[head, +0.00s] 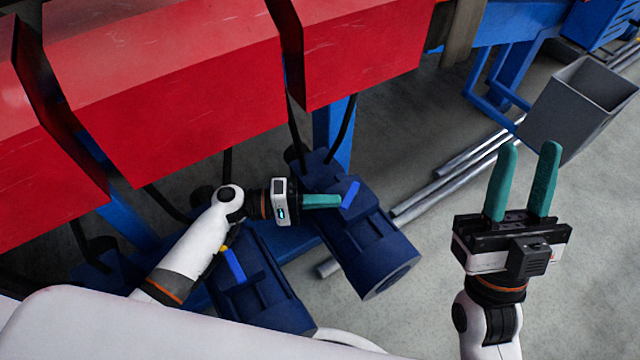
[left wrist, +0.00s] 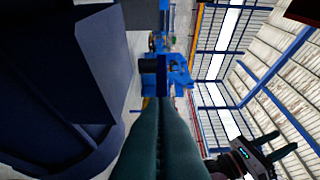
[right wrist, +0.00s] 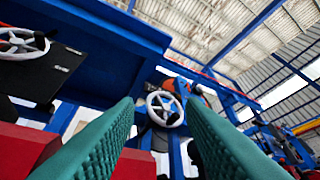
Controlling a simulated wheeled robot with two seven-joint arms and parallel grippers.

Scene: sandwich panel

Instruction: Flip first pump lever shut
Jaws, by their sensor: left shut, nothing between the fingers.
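Two dark blue pumps stand under the red panels in the head view. The right pump (head: 372,245) has a short bright blue lever (head: 351,194) on top, tilted up to the right. The left pump (head: 262,295) has a similar blue lever (head: 234,265), tilted the other way. I cannot tell which is the first. My left gripper (head: 338,201) is shut and empty, its green fingertips right beside the right pump's lever; contact is unclear. The shut fingers also show in the left wrist view (left wrist: 160,112). My right gripper (head: 527,150) is open and empty over the floor on the right.
Red panels (head: 170,75) overhang the pumps, with dark cables hanging down. A grey open bin (head: 570,110) and metal pipes (head: 455,165) lie to the right. The right wrist view shows a white handwheel (right wrist: 164,108).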

